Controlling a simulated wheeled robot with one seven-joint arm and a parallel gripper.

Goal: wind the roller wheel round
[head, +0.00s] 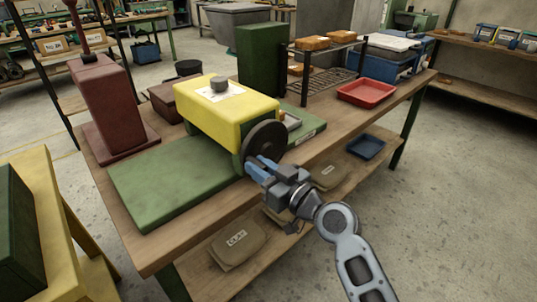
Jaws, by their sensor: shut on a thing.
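The roller wheel (265,140) is a dark round disc on the front end of a yellow-housed sheet roller (245,110). The machine has a green base slab (165,178) that lies on the wooden workbench. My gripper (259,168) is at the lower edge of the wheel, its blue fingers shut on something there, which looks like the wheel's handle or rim. The fingers hide the gripped part. My arm reaches in from the lower right.
A maroon press (100,100) stands at the bench's left end. A red tray (366,92), a wire rack (325,80) and a green block (262,60) are on the bench's right part. Clay bags (237,245) and a blue tray (366,147) lie on the lower shelf.

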